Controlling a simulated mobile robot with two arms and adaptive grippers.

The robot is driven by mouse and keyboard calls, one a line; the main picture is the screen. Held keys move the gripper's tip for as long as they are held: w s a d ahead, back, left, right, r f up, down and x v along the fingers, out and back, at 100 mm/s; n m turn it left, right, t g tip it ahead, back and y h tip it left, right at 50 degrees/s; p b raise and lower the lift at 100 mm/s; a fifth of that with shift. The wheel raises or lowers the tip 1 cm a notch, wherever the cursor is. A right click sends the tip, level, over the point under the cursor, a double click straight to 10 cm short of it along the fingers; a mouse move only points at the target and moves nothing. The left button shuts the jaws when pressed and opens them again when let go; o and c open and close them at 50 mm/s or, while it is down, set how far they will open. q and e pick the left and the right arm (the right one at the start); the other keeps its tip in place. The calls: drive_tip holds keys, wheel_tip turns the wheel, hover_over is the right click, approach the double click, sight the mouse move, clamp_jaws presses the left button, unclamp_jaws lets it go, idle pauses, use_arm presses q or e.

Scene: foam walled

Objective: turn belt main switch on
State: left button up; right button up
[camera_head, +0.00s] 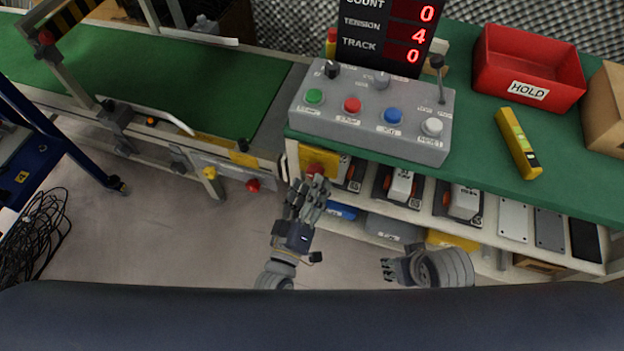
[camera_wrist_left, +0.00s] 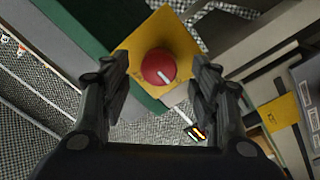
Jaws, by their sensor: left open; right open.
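A red rotary knob with a white mark sits on a yellow plate (camera_wrist_left: 183,37). In the left wrist view the red knob (camera_wrist_left: 157,66) is between my open fingers, and its mark slants down to the right. In the head view the yellow plate (camera_head: 322,157) is on the end of the bench below the control box, and the knob (camera_head: 315,169) is partly hidden by my left gripper. My left gripper (camera_head: 309,190) is open right at the knob; I cannot tell whether it touches. My right gripper (camera_head: 388,269) is open and empty, low in front of the shelves.
A grey control box (camera_head: 300,113) with coloured buttons stands on the green bench. The display (camera_head: 388,32) reads count 0, tension 4, track 0. The green conveyor belt (camera_head: 170,80) is at left. A red HOLD bin (camera_head: 527,68) and a yellow tool (camera_head: 517,143) are at right.

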use_arm(q)
drive_tip(key=v, duration=0.9)
drive_tip(key=shift+s, duration=0.3)
drive_tip(key=shift+w, duration=0.15)
